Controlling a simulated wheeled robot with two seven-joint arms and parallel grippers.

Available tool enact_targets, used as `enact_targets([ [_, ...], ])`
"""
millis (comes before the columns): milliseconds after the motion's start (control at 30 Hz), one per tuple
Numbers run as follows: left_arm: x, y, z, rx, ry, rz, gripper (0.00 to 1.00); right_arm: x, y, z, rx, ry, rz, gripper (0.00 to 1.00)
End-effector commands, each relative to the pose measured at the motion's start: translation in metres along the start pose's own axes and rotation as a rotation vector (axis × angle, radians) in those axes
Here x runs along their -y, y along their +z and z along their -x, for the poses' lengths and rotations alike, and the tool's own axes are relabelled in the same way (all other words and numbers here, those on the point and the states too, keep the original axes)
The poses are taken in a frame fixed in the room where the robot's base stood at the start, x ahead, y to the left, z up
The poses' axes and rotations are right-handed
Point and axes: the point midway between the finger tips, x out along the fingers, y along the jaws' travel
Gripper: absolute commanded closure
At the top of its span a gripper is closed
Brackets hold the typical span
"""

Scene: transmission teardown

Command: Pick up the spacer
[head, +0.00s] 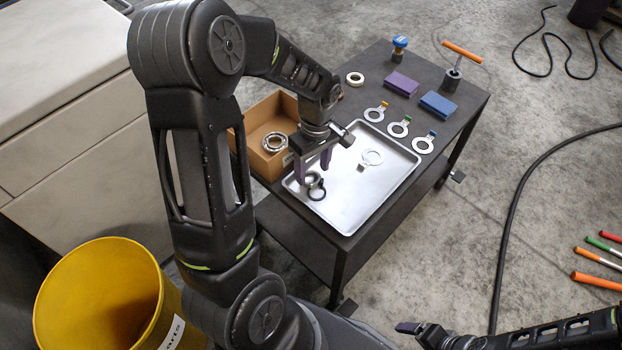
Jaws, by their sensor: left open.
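The metal tray (359,209) on the dark bench holds several small ring parts. A grey ring (312,177) and a black ring (317,191) lie close together at the tray's left side. A flat silver ring (372,157) lies farther back, with a small grey piece (361,168) beside it. I cannot tell for sure which ring is the spacer. My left gripper (314,168) points down, open, just above the grey ring and partly covers it; contact is not clear. My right gripper (412,328) is at the bottom edge, away from the bench.
A cardboard box (243,120) with a bearing (274,142) stands left of the tray. Several tagged rings (400,130), a purple block (401,84), a blue block (437,105) and an orange-handled tool (452,80) lie behind and right. A yellow bin (60,300) stands front left.

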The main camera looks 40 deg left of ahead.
Motion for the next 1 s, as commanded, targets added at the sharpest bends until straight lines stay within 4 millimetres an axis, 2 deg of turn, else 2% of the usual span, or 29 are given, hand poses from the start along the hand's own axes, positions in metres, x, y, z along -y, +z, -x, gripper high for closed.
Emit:
enact_targets([
  [33,0.0,0.0,-0.011,0.001,-0.002,0.001,0.44,-0.002,0.0,-0.004,0.0,0.0,0.0,0.14],
  [200,0.0,0.0,-0.024,0.0,0.0,0.0,0.44,-0.002,0.0,-0.005,0.0,0.0,-0.001,0.14],
  [767,0.0,0.0,-0.023,-0.001,0.001,0.001,0.44,-0.002,0.0,-0.005,0.0,0.0,-0.001,0.14],
  [1000,0.0,0.0,-0.023,-0.001,0.001,0.001,0.62,-0.002,0.0,-0.005,0.0,0.0,-0.001,0.14],
])
